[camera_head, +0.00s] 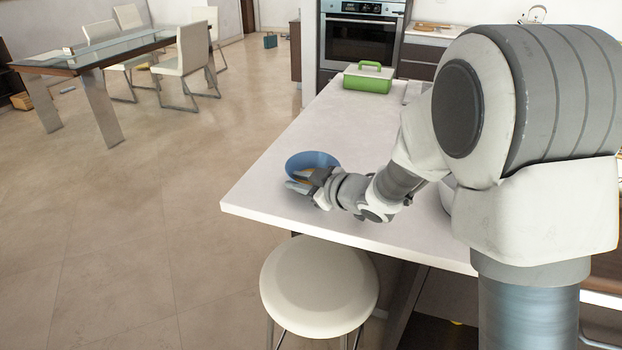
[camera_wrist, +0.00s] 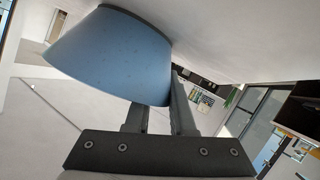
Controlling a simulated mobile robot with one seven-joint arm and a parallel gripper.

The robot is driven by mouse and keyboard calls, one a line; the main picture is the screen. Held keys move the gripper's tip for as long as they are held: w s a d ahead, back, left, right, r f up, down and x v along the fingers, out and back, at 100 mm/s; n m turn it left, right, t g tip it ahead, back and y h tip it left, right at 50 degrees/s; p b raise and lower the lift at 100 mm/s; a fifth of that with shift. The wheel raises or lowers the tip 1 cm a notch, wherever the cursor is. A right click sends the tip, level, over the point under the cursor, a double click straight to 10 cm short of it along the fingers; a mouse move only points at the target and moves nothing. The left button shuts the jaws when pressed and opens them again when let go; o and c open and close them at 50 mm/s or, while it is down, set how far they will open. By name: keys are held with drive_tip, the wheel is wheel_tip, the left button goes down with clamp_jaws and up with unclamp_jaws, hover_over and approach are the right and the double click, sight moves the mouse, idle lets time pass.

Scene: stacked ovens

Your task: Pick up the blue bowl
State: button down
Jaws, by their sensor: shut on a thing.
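The blue bowl (camera_head: 313,160) is at the near left corner of the white counter in the head view. Its outer wall fills the upper left of the wrist view (camera_wrist: 112,55). My gripper (camera_head: 300,183) is at the bowl's near side, with its fingers at the rim. In the wrist view the fingers (camera_wrist: 160,105) reach to the bowl's edge and are shut on its wall. Part of the bowl is hidden behind my gripper in the head view. I cannot tell whether the bowl touches the counter or is slightly raised.
The white counter (camera_head: 270,188) has free room behind the bowl. A green box with a handle (camera_head: 368,78) stands at its far end. A round stool (camera_head: 319,285) is close in front of the counter. A glass table (camera_head: 100,50) with chairs is at the far left.

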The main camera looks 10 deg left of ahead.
drive_tip(key=shift+r+p, duration=0.3)
drive_tip(key=shift+r, duration=0.25)
wheel_tip(320, 180, up, 3)
drive_tip(key=shift+p, duration=0.6)
drive_tip(key=w+d+r+p, duration=0.3)
drive_tip(key=d+r, duration=0.3)
drive_tip(key=d, duration=0.5)
drive_tip(key=shift+w+r+p, duration=0.25)
drive_tip(key=shift+r+p, duration=0.15)
drive_tip(key=shift+p, duration=0.05)
